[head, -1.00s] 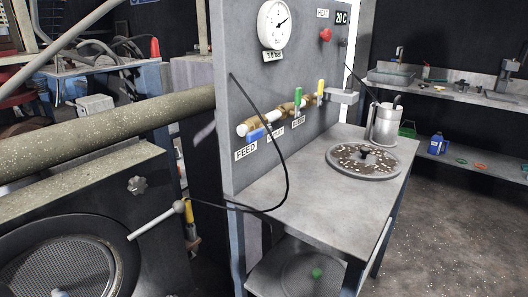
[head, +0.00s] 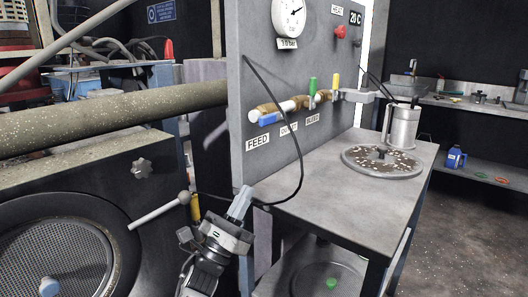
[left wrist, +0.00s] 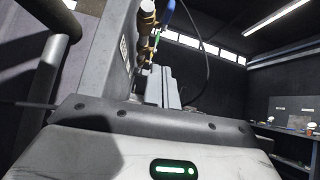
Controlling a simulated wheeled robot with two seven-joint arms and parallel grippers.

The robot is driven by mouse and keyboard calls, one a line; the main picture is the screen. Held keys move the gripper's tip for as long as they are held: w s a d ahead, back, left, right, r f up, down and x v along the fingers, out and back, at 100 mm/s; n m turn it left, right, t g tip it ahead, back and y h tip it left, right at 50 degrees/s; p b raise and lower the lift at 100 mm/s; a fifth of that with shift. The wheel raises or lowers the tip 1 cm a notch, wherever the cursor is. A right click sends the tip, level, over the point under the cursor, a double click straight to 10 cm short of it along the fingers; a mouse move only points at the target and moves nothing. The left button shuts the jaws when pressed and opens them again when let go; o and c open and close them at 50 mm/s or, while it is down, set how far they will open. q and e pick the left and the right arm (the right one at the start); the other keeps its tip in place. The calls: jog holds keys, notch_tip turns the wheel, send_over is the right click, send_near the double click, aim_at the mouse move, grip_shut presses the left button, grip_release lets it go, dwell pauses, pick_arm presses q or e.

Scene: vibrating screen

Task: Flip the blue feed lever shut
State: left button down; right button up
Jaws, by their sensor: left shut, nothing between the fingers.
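The blue feed lever (head: 268,122) is on the leftmost valve of the brass and white pipe (head: 287,106), above the FEED label (head: 257,143). It lies roughly along the pipe. In the left wrist view a blue piece, likely this lever (left wrist: 167,12), shows at the top beside brass fittings. My left gripper (head: 242,197) is shut and empty, pointing up at the panel's lower left edge. It is below the lever and apart from it. Its grey fingers also show in the left wrist view (left wrist: 162,86). My right gripper is out of view.
A green lever (head: 312,86) and a yellow lever (head: 335,81) stand upright along the pipe. A black cable (head: 301,165) loops in front of the panel. The bench (head: 330,193) holds a round sieve (head: 370,172) and a metal jug (head: 402,127). A ball-ended rod (head: 158,213) juts out at left.

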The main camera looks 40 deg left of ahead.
pick_arm(q)
jog(key=shift+r+m+h, duration=0.15)
jog(key=shift+m+h, duration=0.35)
jog(key=shift+m, duration=0.1)
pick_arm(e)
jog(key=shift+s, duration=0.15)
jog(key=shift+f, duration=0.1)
pick_arm(q)
jog(key=p, duration=0.4)
send_near(273, 123)
jog(key=x, duration=0.5)
jog(key=shift+w+a, duration=0.25)
jog(key=shift+w, duration=0.35)
jog(key=shift+y, duration=0.3)
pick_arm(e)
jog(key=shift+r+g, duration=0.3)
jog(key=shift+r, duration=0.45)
